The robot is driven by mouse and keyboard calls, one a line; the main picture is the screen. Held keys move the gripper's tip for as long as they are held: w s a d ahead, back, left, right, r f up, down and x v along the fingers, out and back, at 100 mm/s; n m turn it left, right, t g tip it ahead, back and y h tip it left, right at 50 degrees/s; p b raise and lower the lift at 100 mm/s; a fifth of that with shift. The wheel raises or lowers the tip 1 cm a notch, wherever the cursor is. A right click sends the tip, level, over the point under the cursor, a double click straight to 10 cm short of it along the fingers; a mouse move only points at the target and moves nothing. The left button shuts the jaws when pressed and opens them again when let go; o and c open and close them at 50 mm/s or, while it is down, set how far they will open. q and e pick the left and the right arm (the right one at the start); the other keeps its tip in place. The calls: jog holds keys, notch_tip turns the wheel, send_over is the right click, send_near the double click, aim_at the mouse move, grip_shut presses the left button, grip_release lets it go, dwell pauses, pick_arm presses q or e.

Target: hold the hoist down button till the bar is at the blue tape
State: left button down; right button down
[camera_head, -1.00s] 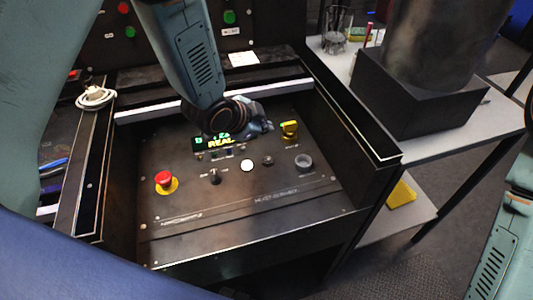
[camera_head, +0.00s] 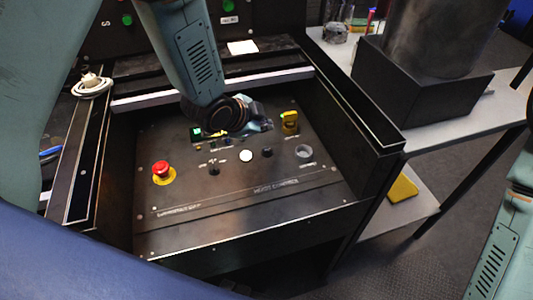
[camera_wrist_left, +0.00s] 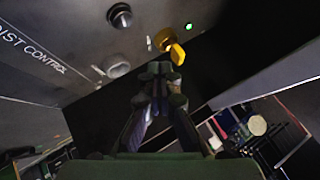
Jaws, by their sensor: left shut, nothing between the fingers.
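The hoist control panel (camera_head: 240,205) carries a red mushroom button (camera_head: 161,168) on a yellow ring, a white button (camera_head: 246,156), a black knob (camera_head: 267,152), a grey round control (camera_head: 305,152) and a yellow control (camera_head: 290,119). I cannot tell which one is hoist down. My left gripper (camera_head: 266,125) is over the back of the panel, partly behind its own wrist, left of the yellow control. In the left wrist view, the gripper (camera_wrist_left: 160,70) is shut and empty, just below the yellow control (camera_wrist_left: 171,46) in the picture. I cannot make out the bar or blue tape.
Raised side walls (camera_head: 365,115) border the panel. A coiled white cable (camera_head: 92,87) lies on the left ledge. At right, a grey table (camera_head: 440,122) holds a black box (camera_head: 420,95) with a dark cylinder. A yellow object (camera_head: 402,188) lies on the lower shelf.

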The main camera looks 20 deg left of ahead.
pick_arm(q)
jog(key=b, duration=0.3)
send_over(265, 152)
notch_tip(265, 152, down, 4)
jog(key=shift+d+f, duration=0.15)
jog(key=shift+f, duration=0.1)
jog(key=shift+f+b, duration=0.55)
jog(key=shift+f, duration=0.25)
jog(key=shift+r, duration=0.1)
jog(key=shift+f, duration=0.45)
